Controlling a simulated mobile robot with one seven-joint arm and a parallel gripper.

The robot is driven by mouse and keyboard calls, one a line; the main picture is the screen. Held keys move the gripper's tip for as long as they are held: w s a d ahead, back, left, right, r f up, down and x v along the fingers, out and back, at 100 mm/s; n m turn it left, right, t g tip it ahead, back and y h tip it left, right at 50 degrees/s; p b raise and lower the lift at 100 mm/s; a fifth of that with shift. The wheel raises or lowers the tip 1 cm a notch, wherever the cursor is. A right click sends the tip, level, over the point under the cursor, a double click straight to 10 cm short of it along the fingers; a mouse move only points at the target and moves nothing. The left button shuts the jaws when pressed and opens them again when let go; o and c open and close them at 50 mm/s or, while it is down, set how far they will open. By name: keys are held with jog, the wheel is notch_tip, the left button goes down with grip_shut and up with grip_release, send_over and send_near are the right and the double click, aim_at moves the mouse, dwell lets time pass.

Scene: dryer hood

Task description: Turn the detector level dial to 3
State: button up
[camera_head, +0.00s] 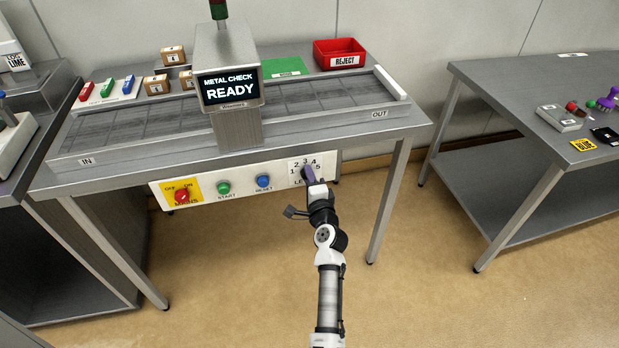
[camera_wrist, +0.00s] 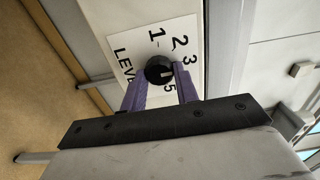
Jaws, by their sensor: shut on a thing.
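The detector level dial, a round black knob (camera_wrist: 158,68), sits on a white label with numbers and the word LEVEL. In the wrist view 1, 2, 3 and 5 show around it; the 4 is hidden behind a finger. A short pale mark on the knob faces the right finger's side, but its exact number is hard to tell. My gripper (camera_wrist: 160,78) has its purple fingers shut on the knob, one on each side. In the head view my gripper (camera_head: 309,176) is at the level label (camera_head: 303,161) and covers the knob.
The white control panel (camera_head: 243,196) also carries a red mains switch (camera_head: 182,196), a green start button (camera_head: 223,188) and a blue reset button (camera_head: 263,182). The detector screen (camera_head: 231,88) reads METAL CHECK READY. A second table (camera_head: 500,100) stands at the right, with free floor between.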

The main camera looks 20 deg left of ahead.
dwell(0.3)
jog(key=o, duration=1)
jog(key=b+v, duration=0.3)
jog(key=v, duration=1)
jog(key=shift+s+d+b, duration=0.3)
jog(key=shift+b, duration=0.05)
